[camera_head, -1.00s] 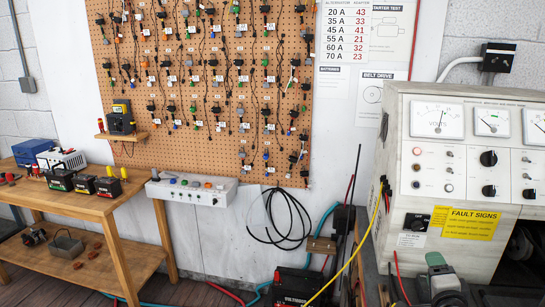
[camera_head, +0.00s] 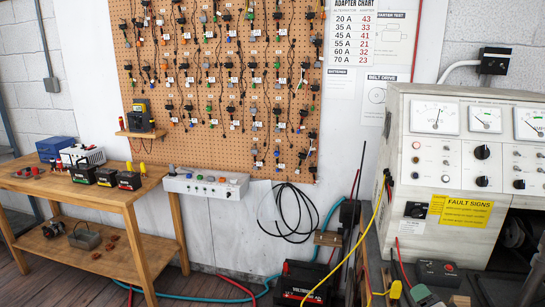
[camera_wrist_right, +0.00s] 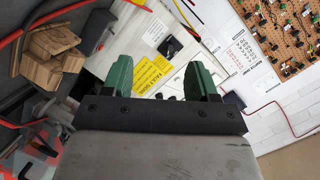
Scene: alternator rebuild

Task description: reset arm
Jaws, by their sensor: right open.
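My right gripper (camera_wrist_right: 160,74) shows in the right wrist view with its two green fingers spread wide apart. It is open, and nothing is held between the fingers. Beyond them is the pale test bench with its yellow fault signs label (camera_wrist_right: 154,72), apart from the fingertips. In the head view the same test bench (camera_head: 403,150) stands at the right. My left gripper is in neither view.
A wooden table (camera_head: 135,193) with batteries stands at the left. A pegboard (camera_head: 200,85) of adapters hangs on the wall. A black box with a red button (camera_head: 438,272) sits below the bench panel. Cables hang around a battery (camera_head: 305,284). Wood blocks (camera_wrist_right: 52,50) lie left in the wrist view.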

